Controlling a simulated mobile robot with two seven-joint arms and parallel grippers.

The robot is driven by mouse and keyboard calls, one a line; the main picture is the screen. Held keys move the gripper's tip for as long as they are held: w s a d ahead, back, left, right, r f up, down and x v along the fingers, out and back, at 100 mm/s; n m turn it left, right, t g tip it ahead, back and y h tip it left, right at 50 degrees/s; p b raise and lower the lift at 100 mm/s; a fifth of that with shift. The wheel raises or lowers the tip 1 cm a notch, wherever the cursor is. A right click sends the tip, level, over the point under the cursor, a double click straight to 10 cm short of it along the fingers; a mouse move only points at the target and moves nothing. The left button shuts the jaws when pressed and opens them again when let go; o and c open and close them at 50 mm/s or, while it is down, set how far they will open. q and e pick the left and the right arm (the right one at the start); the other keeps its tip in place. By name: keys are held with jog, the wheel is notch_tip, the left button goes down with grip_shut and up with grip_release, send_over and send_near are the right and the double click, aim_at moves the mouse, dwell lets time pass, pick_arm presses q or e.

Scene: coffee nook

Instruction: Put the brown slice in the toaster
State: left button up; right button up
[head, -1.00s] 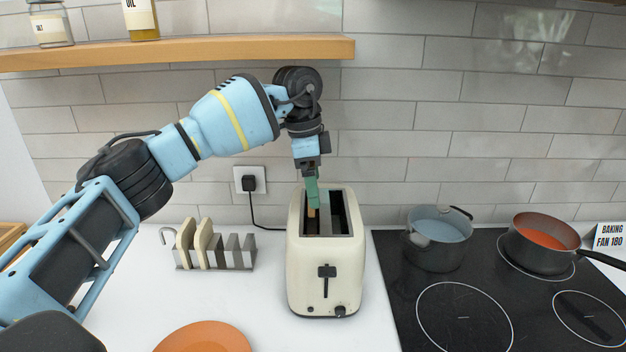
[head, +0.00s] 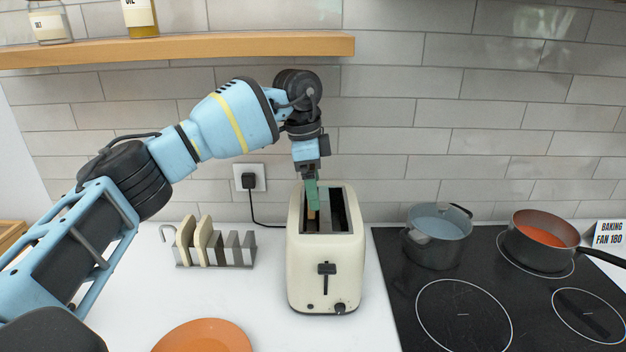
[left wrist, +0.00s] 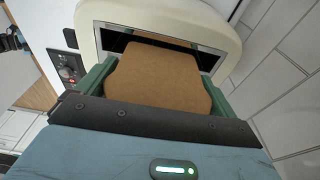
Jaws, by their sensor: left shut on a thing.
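The cream toaster (head: 326,272) stands upright on the counter, its two slots facing up and its lever on the front. My left gripper (head: 312,203) points down over the left slot. Its green fingers are shut on the brown slice (head: 311,214). In the left wrist view the brown slice (left wrist: 155,85) lies between the fingers, and its far end is at the opening of a toaster slot (left wrist: 150,35). In the head view only a narrow edge of the slice shows; how deep it sits is hard to tell. My right gripper is not in view.
A metal toast rack (head: 238,252) with two pale slices (head: 203,236) stands left of the toaster. An orange plate (head: 204,338) lies in front. A hob with a grey pot (head: 437,247) and a pan (head: 541,252) is at right. A wooden shelf (head: 180,50) runs above.

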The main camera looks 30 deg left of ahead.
pick_arm(q)
jog(key=shift+f, duration=1.75)
dwell(0.9)
jog(key=o, duration=0.6)
